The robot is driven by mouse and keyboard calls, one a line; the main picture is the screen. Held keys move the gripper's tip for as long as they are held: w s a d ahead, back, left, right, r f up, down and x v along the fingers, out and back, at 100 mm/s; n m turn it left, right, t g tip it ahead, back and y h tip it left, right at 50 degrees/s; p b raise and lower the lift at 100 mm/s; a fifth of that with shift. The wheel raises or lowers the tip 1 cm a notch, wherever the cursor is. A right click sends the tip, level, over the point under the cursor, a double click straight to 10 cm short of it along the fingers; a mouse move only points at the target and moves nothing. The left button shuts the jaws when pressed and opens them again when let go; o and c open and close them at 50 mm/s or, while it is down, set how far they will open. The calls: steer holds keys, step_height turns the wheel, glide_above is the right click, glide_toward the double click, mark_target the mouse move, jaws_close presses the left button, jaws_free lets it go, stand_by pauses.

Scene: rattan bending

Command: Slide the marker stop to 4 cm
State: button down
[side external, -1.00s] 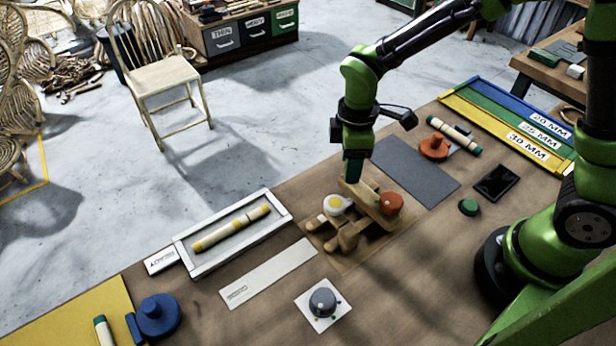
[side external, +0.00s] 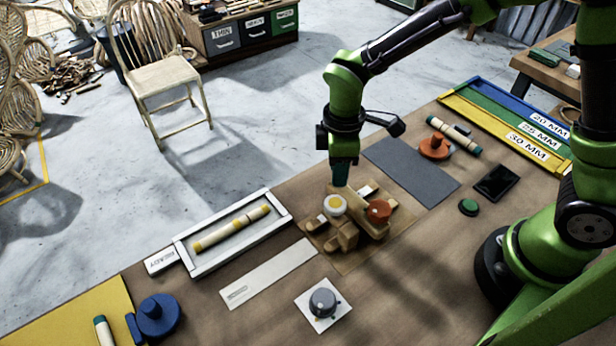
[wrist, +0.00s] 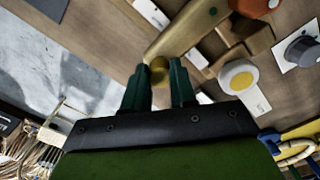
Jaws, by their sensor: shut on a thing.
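The wooden fixture (side external: 349,239) stands on a tan board at the middle of the bench. It carries a wooden bar (wrist: 187,32) with a brass knob (wrist: 158,69) at its near end in the wrist view. My gripper (side external: 341,184) points down at the fixture's back edge. In the wrist view my gripper (wrist: 158,84) has its green fingers on either side of the brass knob, shut on it. An orange-red knob (side external: 379,211) and a yellow-and-white round cap (side external: 334,205) sit on the fixture. I cannot tell which part is the marker stop.
A pale scale strip (side external: 268,272) and a grey dial (side external: 323,302) lie in front of the fixture. A white tray (side external: 190,268) holds a light rod at left. A dark grey mat (side external: 411,170) and a green button (side external: 468,207) lie to the right.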

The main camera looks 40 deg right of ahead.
steer(key=shift+a, duration=0.4)
steer(key=c, duration=1.2)
jaws_free()
steer(key=o, duration=0.3)
steer(key=shift+d, duration=0.1)
steer(key=shift+r, duration=0.1)
step_height(320, 180, up, 17)
